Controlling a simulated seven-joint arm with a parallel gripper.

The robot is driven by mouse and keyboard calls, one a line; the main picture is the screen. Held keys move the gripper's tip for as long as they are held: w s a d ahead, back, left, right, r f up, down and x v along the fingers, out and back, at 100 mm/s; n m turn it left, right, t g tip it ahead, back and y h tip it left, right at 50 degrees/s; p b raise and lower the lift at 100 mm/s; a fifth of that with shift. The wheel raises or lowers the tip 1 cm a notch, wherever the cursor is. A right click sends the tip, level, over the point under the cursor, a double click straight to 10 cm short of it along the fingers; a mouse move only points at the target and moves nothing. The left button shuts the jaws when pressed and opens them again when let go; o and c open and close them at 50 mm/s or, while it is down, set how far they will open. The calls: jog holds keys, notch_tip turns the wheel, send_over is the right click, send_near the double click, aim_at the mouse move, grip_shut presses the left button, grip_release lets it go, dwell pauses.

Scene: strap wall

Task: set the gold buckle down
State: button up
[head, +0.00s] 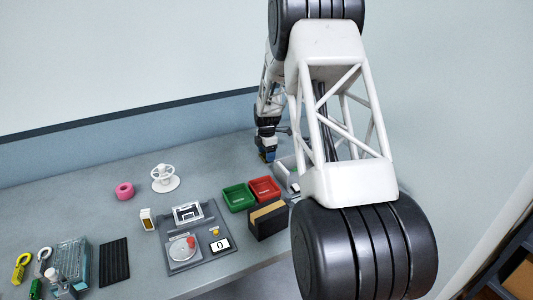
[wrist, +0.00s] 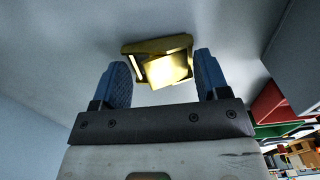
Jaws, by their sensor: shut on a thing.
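The gold buckle (wrist: 165,68) is a shiny, roughly rectangular frame with a bright plate. In the wrist view it sits between the blue fingertips of my gripper (wrist: 162,80), which is shut on it. In the head view my gripper (head: 267,155) points down over the back right part of the table, left of a grey tray (head: 284,164). The buckle is too small or hidden to make out there. I cannot tell whether it touches the table.
Green (head: 238,197) and red (head: 265,189) trays stand in front of my gripper, with a black and tan block (head: 268,220) nearer. The table's back is clear left of my gripper.

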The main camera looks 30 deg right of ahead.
dwell(0.3)
jog(key=o, duration=0.9)
jog(key=shift+f, duration=0.1)
jog(key=shift+o, duration=0.2)
notch_tip(320, 180, up, 12)
dwell(0.6)
